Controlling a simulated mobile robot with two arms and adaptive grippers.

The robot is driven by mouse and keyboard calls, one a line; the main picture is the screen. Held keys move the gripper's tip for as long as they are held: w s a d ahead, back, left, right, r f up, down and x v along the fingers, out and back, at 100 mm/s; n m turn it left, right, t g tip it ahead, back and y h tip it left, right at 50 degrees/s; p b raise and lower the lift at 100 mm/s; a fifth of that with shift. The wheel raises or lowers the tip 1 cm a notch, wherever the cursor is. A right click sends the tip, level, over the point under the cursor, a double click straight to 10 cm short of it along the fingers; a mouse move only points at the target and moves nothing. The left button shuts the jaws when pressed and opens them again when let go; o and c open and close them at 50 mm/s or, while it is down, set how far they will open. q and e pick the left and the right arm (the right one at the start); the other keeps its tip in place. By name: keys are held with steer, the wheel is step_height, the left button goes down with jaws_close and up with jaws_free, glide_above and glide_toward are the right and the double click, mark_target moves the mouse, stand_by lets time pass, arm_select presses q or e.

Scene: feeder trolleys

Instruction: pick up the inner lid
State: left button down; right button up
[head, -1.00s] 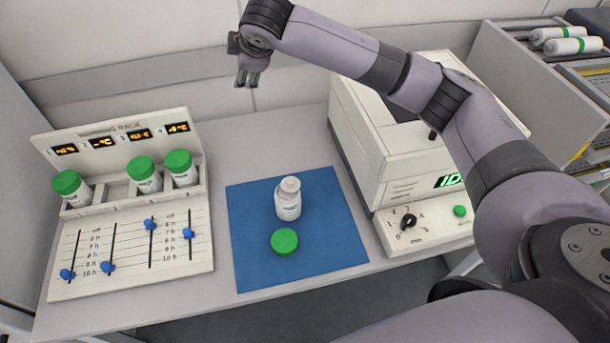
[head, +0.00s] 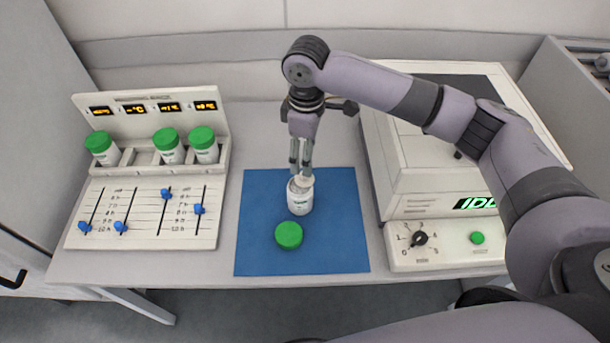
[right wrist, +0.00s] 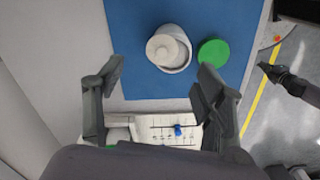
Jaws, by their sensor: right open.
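The inner lid (head: 303,181) is a small off-white disc on top of the open white bottle (head: 299,203). In the right wrist view the lid (right wrist: 162,47) has a round raised middle and looks offset towards the left of the bottle (right wrist: 176,66). My right gripper (head: 301,170) points down just above the lid, partly hiding it. In the right wrist view its fingers (right wrist: 160,74) are spread apart, empty, with the lid beyond them. A dark gripper at the right edge of that view, likely my left one (right wrist: 280,76), is too small to read.
A green screw cap (head: 289,235) lies on the blue mat (head: 262,255) in front of the bottle. A rack (head: 150,215) with several green-capped bottles and sliders stands left. A white machine (head: 430,190) stands close on the right. The mat's left part is clear.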

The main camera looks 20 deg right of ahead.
mark_target(304, 178)
steer(key=shift+s+a+f+p, duration=0.15)
steer(key=shift+f+p, duration=0.2)
steer(key=shift+f, duration=1.45)
steer(key=shift+w+a+f+p, duration=0.1)
steer(key=shift+f+p, duration=0.2)
steer(key=shift+f, duration=1.45)
steer(key=shift+c, duration=0.3)
steer(key=c, duration=1.5)
